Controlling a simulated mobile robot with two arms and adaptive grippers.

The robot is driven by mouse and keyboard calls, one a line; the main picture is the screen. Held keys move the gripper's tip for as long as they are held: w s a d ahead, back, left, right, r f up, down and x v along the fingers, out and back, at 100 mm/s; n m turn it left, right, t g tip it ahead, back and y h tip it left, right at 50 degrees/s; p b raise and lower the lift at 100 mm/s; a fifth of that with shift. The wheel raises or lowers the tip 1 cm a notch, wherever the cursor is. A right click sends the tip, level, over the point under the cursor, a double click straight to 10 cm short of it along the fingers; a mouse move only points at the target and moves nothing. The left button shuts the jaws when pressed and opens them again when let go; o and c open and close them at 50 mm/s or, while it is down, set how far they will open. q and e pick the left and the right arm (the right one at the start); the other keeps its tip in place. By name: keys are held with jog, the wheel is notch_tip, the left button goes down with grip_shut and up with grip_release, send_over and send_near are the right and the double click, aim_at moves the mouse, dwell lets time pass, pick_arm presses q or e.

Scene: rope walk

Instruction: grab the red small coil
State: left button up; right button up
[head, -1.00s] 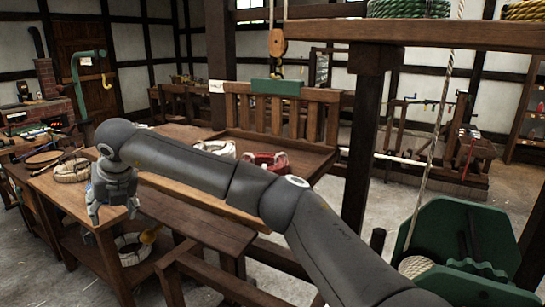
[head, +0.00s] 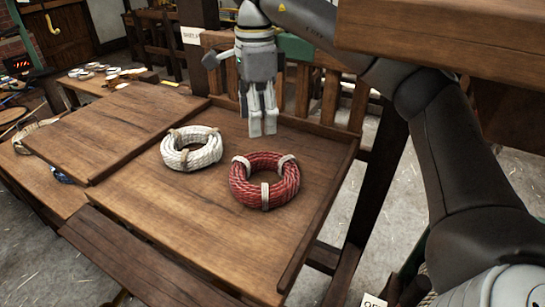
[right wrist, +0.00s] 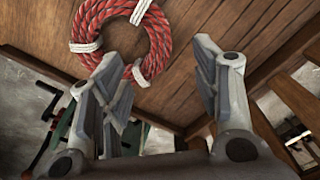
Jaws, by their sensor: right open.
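The red small coil (head: 265,180) lies flat on the wooden table tray, a ring of red rope with white bindings. My right gripper (head: 262,128) hangs above the tray behind the coil in the head view, fingers pointing down, apart from it. In the right wrist view the coil (right wrist: 122,38) shows beyond the left finger, and the open, empty gripper (right wrist: 160,85) has its fingers spread over bare wood. My left gripper does not show.
A white rope coil (head: 191,148) lies left of the red one. The tray (head: 180,205) has a raised right edge and a slatted back. A dark wooden beam (head: 440,40) crosses the upper right. The wood in front of the coils is clear.

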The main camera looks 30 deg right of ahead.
aim_at(258, 154)
jog(key=f, duration=0.2)
jog(key=s+f, duration=0.1)
jog(key=f, duration=0.1)
jog(key=shift+a+p, duration=0.35)
jog(key=shift+w+d+f, duration=0.1)
jog(key=shift+f, duration=0.25)
jog(key=shift+w+f+p, duration=0.2)
jog(key=shift+f+p, duration=0.8)
jog(key=shift+f, duration=0.1)
notch_tip(258, 154, down, 2)
jog(key=shift+f+p, duration=0.1)
jog(key=shift+p, duration=0.4)
jog(key=shift+f, duration=0.55)
jog(key=c, duration=1)
jog(key=shift+c, duration=1.1)
pick_arm(q)
jog(key=s+r, duration=0.1)
jog(key=s+a+r, duration=0.1)
jog(key=r, duration=0.1)
jog(key=shift+s+a+r, duration=0.15)
jog(key=shift+r, duration=0.15)
pick_arm(e)
jog(key=shift+r, duration=0.1)
grip_shut()
